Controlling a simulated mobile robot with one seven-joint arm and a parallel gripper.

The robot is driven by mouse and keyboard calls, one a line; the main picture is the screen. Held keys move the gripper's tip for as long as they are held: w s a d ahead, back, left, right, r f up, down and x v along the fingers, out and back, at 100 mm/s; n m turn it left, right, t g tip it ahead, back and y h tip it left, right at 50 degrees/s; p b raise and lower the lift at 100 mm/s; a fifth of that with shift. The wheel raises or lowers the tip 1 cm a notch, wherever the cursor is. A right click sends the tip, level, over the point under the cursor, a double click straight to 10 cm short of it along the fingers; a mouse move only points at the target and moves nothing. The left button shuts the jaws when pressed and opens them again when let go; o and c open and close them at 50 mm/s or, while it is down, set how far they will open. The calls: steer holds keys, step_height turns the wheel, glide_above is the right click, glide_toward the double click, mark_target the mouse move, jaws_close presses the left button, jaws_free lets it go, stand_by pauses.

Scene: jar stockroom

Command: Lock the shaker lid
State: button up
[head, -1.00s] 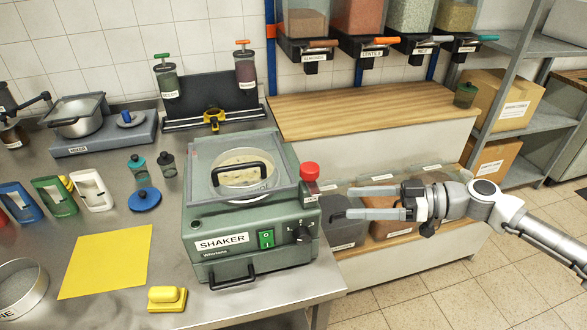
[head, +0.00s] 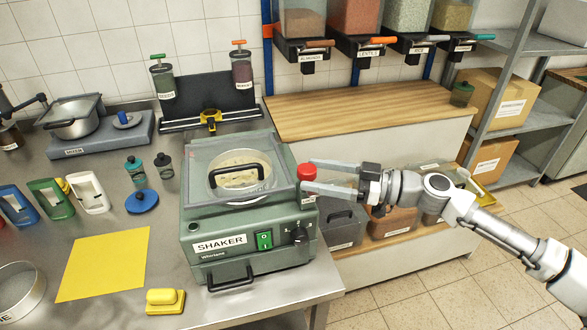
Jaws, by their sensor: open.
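The green shaker (head: 247,243) stands on the steel bench near its right front corner. Its clear lid (head: 240,150) lies down over the top, with a dark handle (head: 236,170) across it and a round sieve pan with pale contents below. A red knob (head: 307,172) stands upright at the right side of the shaker, beside the lid's edge. My gripper (head: 308,177) is open and comes in from the right, its two fingers pointing left. The fingertips are at the red knob, seemingly one on its far side and one on its near side; contact cannot be told.
A yellow sheet (head: 104,264) and a yellow block (head: 165,301) lie left of the shaker. Small bottles (head: 136,170) and a blue disc (head: 142,201) are close by. Bins (head: 392,222) sit on a low shelf under my arm. The wooden counter (head: 370,109) behind is mostly clear.

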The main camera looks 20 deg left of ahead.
steer(key=shift+a, duration=2.65)
jaws_close()
